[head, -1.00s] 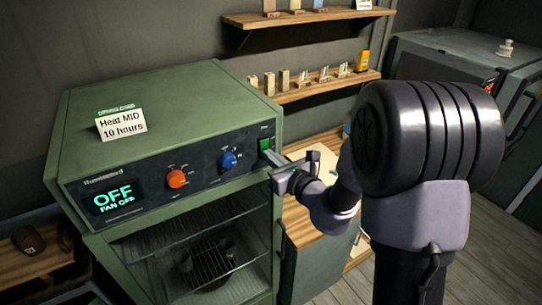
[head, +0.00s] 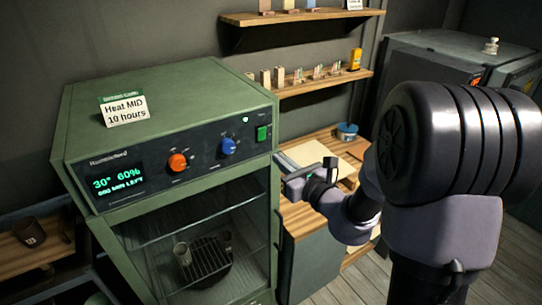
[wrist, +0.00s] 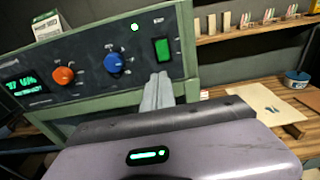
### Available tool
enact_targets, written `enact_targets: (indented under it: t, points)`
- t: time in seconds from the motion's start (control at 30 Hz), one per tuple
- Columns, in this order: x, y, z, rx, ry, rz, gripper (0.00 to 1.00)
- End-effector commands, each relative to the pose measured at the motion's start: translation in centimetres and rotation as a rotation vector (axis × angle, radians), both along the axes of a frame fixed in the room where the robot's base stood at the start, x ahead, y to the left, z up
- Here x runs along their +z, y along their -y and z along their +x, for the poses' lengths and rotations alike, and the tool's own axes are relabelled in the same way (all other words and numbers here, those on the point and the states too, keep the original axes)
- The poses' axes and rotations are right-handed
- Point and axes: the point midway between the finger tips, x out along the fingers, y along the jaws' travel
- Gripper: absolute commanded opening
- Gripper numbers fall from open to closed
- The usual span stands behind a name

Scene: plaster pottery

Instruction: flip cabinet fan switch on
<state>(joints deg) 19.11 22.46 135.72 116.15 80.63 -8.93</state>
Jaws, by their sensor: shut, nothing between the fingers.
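The green cabinet (head: 170,95) has a dark front panel with a green rocker switch (head: 262,134) at its right end. The switch also shows in the wrist view (wrist: 163,49). The cabinet display (head: 115,184) is lit and reads 30° 60% with a line of minutes left below. My gripper (head: 281,158) is shut and empty, just below and right of the switch, apart from it in the head view. In the wrist view its closed fingertips (wrist: 160,80) point up toward the switch, just below it.
An orange knob (head: 178,163) and a blue knob (head: 227,146) sit left of the switch, with a small lit lamp (head: 245,120) above. A label card (head: 125,110) stands on the cabinet. Wooden shelves (head: 320,83) and a worktop (head: 318,140) lie to the right.

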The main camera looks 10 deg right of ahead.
Motion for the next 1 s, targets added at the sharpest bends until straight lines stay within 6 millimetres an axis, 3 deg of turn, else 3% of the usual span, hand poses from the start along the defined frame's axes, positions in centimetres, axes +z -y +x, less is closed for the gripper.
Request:
enact_targets:
  t: [0.2,0.33,0.87,0.93,1.0]
  points:
    - [-0.8,1.6,-4.4,-0.003,0.000,0.000,0.00]
    - [-1.0,2.1,-5.9,-0.003,-0.001,-0.001,0.00]
    - [-1.0,2.1,-6.5,0.001,-0.001,-0.001,0.00]
    - [-1.2,1.1,-6.8,0.041,0.005,-0.022,0.00]
    - [-1.9,-2.4,-7.9,0.166,0.021,-0.096,0.00]
